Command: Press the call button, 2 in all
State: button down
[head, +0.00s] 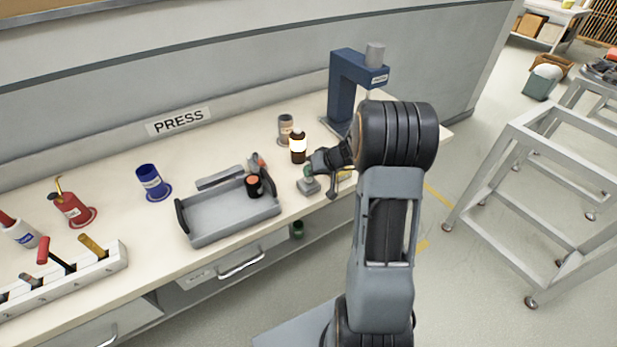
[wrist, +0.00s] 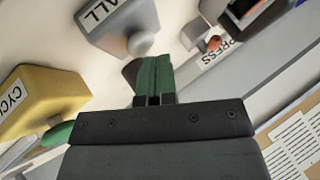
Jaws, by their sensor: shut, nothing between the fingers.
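The grey call button box (wrist: 118,18) shows in the wrist view with part of its label, reading "ALL", and a round pale grey button (wrist: 141,43) on it. The same grey box (head: 309,187) stands near the bench's front edge in the head view. My gripper (wrist: 155,62) has green fingertips that are shut with nothing between them. The tips appear close to the button; I cannot tell whether they touch it. In the head view my gripper (head: 312,171) is over the grey box and hides part of it.
A yellow box (wrist: 45,95) lettered "CYC" with a green button (wrist: 57,133) is beside the call box. A dark bottle (head: 298,153) with a bright white band stands behind my gripper. A grey tray (head: 225,226) is to the left, and a blue press (head: 345,85) behind.

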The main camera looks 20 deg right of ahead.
jog(key=shift+r, duration=0.1)
jog(key=shift+r+p, duration=0.3)
jog(key=shift+r, duration=0.65)
jog(key=shift+r+p, duration=1.05)
jog(key=shift+r, duration=1.45)
